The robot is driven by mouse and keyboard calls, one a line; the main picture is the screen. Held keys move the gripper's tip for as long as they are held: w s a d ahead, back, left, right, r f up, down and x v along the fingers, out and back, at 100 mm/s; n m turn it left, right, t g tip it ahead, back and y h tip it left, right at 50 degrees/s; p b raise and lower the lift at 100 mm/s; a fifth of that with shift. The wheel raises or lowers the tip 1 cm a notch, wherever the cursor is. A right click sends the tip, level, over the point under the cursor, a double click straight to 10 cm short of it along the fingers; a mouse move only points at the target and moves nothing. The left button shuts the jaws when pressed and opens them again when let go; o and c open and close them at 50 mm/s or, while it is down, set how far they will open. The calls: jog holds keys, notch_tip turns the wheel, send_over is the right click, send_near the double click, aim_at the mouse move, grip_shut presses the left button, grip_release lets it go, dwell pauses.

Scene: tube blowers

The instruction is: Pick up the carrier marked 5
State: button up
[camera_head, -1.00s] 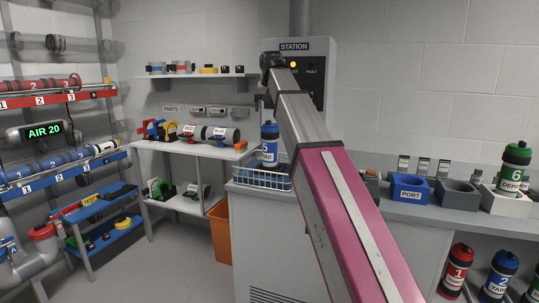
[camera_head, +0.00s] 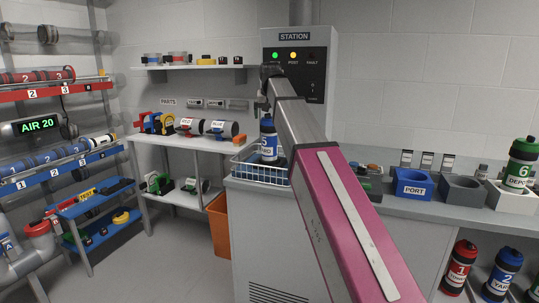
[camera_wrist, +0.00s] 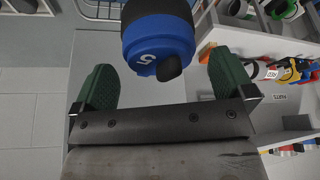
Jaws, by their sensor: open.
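The carrier marked 5 (camera_wrist: 158,45) is a blue and black cylinder. In the wrist view it lies between the two green finger pads of my gripper (camera_wrist: 165,82), with a visible gap on either side. The gripper is open. In the head view the carrier (camera_head: 269,142) stands upright at the wire basket (camera_head: 247,172) on the station counter. My arm reaches over the counter and partly covers the carrier's right side. The gripper end (camera_head: 268,88) shows just above the carrier, its fingertips hard to make out.
A blue PORT block (camera_head: 412,185) and a grey holder (camera_head: 463,190) stand on the counter to the right. The station panel (camera_head: 305,68) rises behind. An orange bin (camera_head: 219,228) stands left of the counter.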

jog(key=x, duration=0.3)
jog(key=shift+w+f, duration=0.1)
jog(key=shift+f, duration=0.15)
jog(key=c, duration=1.3)
jog(key=shift+c, duration=0.2)
jog(key=shift+r, duration=0.15)
